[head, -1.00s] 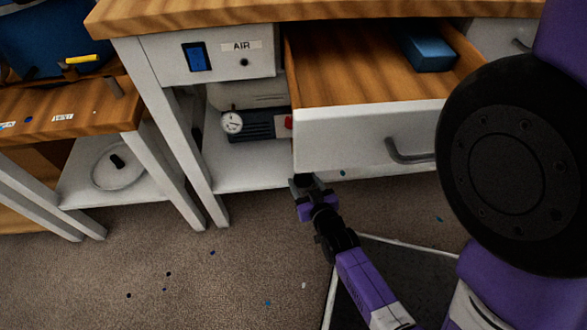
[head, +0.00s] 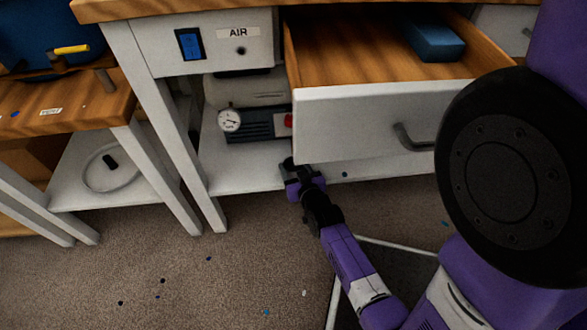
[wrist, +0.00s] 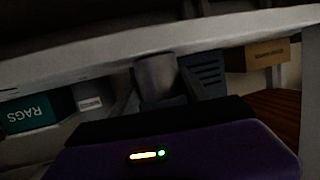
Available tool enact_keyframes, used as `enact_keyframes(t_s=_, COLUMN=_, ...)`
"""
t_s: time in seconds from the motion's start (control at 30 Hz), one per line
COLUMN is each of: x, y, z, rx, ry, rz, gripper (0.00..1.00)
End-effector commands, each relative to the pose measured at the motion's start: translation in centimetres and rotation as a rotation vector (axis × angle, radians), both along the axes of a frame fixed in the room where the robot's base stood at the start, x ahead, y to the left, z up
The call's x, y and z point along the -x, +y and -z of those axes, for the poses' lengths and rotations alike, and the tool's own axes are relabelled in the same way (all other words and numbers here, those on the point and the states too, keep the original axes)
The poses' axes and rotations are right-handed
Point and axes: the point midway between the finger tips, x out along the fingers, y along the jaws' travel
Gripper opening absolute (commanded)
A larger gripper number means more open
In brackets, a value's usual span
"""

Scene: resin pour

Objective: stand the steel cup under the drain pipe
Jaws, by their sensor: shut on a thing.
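The steel cup (wrist: 156,72) is a dull grey cylinder between the dark fingers of my gripper (wrist: 160,92) in the wrist view. My gripper is shut on it. In the head view my gripper (head: 291,166) is low, under the front of the open drawer, and the cup cannot be made out there.
The open drawer (head: 350,132), with a blue block (head: 434,42) in it, juts out above my gripper. Bench legs (head: 163,175) and a lower shelf with a compressor (head: 250,123) are to the left. The carpet (head: 190,280) at the front left is clear except for specks.

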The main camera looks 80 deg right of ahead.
Motion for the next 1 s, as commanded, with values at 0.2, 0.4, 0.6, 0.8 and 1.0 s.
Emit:
enact_keyframes(t_s=0.2, x=0.0, y=0.0, z=0.2, rx=0.001, ry=-0.001, rz=0.000, gripper=0.07)
enact_keyframes(t_s=0.4, x=0.0, y=0.0, z=0.1, rx=0.001, ry=-0.001, rz=0.000, gripper=0.76)
enact_keyframes(t_s=0.6, x=0.0, y=0.0, z=0.1, rx=0.001, ry=-0.001, rz=0.000, gripper=0.76)
enact_keyframes(t_s=0.8, x=0.5, y=0.8, z=-0.5, rx=-0.001, ry=0.001, rz=0.000, gripper=0.76)
enact_keyframes(t_s=1.0, x=2.6, y=3.7, z=-1.8, rx=-0.002, ry=0.002, rz=-0.001, gripper=0.76)
